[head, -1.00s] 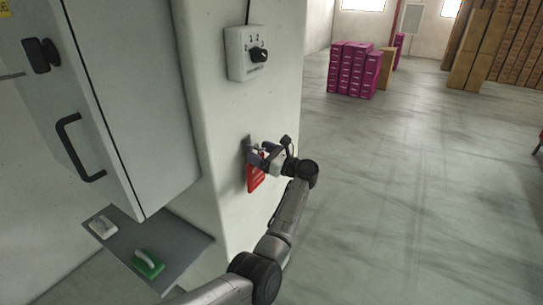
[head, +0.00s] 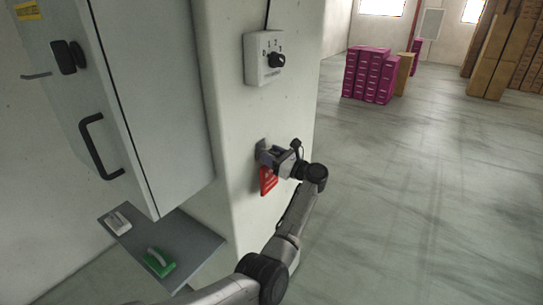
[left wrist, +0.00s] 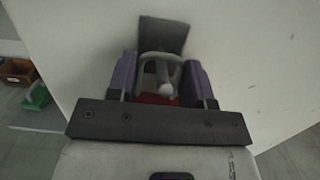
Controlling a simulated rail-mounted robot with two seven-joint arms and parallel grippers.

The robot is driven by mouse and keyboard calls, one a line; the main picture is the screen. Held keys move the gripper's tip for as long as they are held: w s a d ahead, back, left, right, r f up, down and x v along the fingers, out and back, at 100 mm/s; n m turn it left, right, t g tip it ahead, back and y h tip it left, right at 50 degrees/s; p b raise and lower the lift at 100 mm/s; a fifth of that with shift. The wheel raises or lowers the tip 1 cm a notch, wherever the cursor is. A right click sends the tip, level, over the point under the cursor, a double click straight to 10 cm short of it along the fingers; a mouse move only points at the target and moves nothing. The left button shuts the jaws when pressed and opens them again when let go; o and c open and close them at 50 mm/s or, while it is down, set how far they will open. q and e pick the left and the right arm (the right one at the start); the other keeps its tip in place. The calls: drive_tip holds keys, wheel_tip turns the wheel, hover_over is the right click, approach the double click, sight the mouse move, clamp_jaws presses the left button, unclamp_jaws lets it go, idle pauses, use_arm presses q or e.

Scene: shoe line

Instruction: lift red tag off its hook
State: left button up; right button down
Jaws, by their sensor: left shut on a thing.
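The red tag (head: 268,182) hangs against the white column, below a small grey hook plate (head: 261,149). My left gripper (head: 270,156) is at the plate, just above the tag's lower part. In the left wrist view the hook plate (left wrist: 165,34) is straight ahead. A pale loop (left wrist: 160,62) with a round white end stands between the fingers of my left gripper (left wrist: 162,75). A strip of the red tag (left wrist: 157,99) shows below it, partly hidden by the gripper body. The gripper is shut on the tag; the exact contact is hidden. My right gripper is out of view.
A rotary switch box (head: 265,60) is on the column above the gripper. A cabinet (head: 155,100) with a black handle stands left. Below it, a grey shelf (head: 190,235) holds a white-handled item (head: 118,222) and a green one (head: 159,262). Open floor lies right.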

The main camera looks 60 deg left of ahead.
use_arm(q)
drive_tip(key=shift+c, duration=1.1)
drive_tip(key=shift+r, duration=0.85)
drive_tip(key=shift+r+b+v, duration=0.2)
drive_tip(key=shift+b+v, duration=0.65)
drive_tip(key=shift+v, duration=0.55)
drive_tip(key=shift+r+b+v, duration=0.2)
drive_tip(key=shift+b+v, duration=0.6)
drive_tip(key=shift+v, duration=0.6)
drive_tip(key=shift+r+b+v, duration=0.2)
drive_tip(key=shift+b+v, duration=0.65)
drive_tip(key=shift+v, duration=0.6)
